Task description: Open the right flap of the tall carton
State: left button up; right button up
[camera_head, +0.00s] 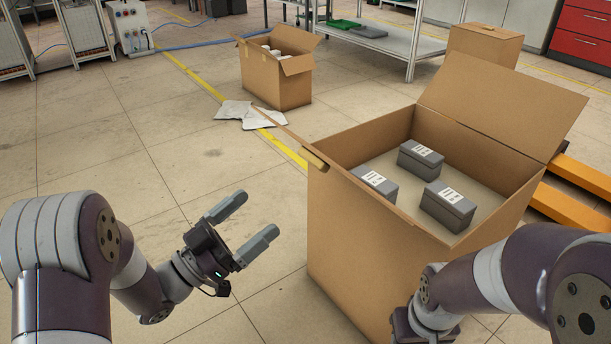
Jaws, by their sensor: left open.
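The tall carton (362,235) stands in the right foreground with its top open. Inside are three dark grey boxes with white labels, one of them the nearest grey box (447,207). A large flap (505,105) at the far right edge stands raised and leans outward. Another flap (285,128) sticks out at the left, seen nearly edge-on. My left gripper (252,226) is open and empty, left of the carton and apart from it. My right gripper (408,326) is low at the carton's near side; its fingers are hidden.
A smaller open carton (272,82) stands behind, with white sheets (250,114) on the floor before it. A closed carton (484,43) and an orange pallet-jack fork (572,207) lie to the right. A metal shelf (400,42) stands at the back. The left floor is clear.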

pick_arm(q)
jog(key=b+x, duration=0.4)
jog(key=x, duration=0.8)
jog(key=shift+d+r+b, duration=0.2)
jog(key=shift+r+b, duration=0.1)
jog(key=shift+w, duration=0.15)
